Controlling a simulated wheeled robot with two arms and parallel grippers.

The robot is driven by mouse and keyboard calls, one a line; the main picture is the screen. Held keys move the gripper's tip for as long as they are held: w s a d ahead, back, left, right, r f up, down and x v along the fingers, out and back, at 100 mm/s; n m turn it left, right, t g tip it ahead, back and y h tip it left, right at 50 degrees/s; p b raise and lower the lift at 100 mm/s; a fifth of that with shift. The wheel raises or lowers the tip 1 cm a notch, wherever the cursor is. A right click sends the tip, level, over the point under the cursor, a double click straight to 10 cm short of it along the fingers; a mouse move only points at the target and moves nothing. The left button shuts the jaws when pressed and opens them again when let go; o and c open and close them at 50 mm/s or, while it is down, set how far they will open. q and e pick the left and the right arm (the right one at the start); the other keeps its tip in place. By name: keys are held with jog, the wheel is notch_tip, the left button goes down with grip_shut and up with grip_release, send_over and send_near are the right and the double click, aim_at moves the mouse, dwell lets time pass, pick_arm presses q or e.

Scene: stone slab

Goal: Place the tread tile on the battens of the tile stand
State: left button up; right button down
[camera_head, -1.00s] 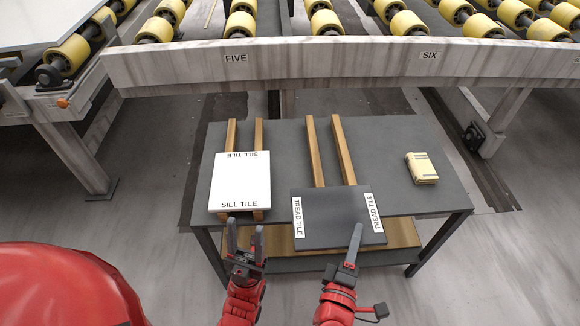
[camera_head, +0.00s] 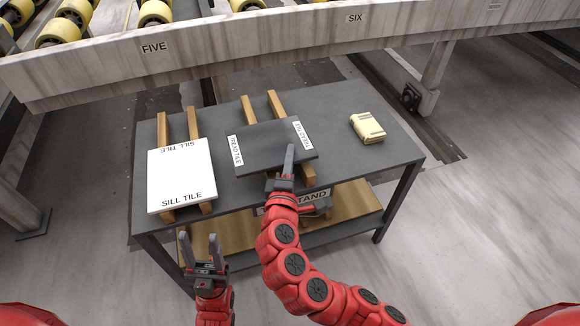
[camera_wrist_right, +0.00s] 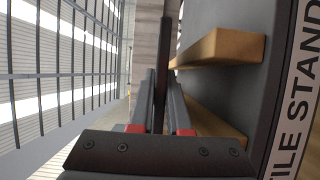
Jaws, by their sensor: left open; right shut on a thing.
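The tread tile (camera_head: 262,147) is a dark grey slab with white labels at its left and right ends. My right gripper (camera_head: 286,172) is shut on its front edge. The tile is over the right pair of battens (camera_head: 276,105), whose far ends show behind it. In the right wrist view the tile (camera_wrist_right: 162,75) is edge-on between the fingers, and a gap shows between it and the near end of a batten (camera_wrist_right: 225,50). Contact farther back cannot be told. My left gripper (camera_head: 198,248) is open and empty in front of the tile stand (camera_head: 345,175).
A white sill tile (camera_head: 181,175) lies on the left pair of battens (camera_head: 163,130). A cream packet (camera_head: 367,128) lies on the stand's right side, with bare top around it. A conveyor beam (camera_head: 250,50) with yellow rollers runs behind. A wooden shelf (camera_head: 350,200) is below the top.

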jog(key=shift+f+b, duration=0.5)
jog(key=shift+f, duration=0.85)
jog(key=shift+f, duration=0.15)
jog(key=c, duration=0.9)
grip_release()
jog(key=shift+r, duration=0.2)
jog(key=s, duration=0.4)
jog(key=s+a, duration=0.1)
jog(key=s, duration=0.3)
jog(key=s+p, duration=0.1)
jog(key=s, duration=0.3)
jog(key=shift+a+f, duration=0.1)
jog(key=shift+a, duration=0.15)
